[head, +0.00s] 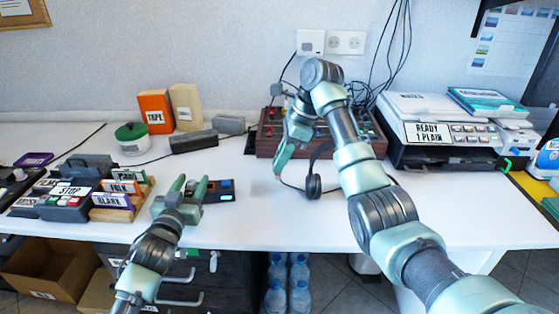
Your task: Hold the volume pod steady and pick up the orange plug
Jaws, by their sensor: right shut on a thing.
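The volume pod seems to be the low dark box (220,195) with a blue patch and a small reddish patch, left of centre on the white desk. My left gripper (187,187) is at its left end with fingers spread apart. I cannot tell whether they touch the box. My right gripper (281,165) points down above the desk, in front of the dark red console, and is shut. A tiny orange spot, apparently the orange plug (277,177), shows at its fingertips, with a thin dark cable running to the black headphones (314,186). The fingers partly hide the plug.
A dark red console (267,145) stands behind my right gripper. A rack of labelled discs (110,200) and a STOP unit (66,201) are at left. A printer (440,140) is at right. The desk front is clear around the centre.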

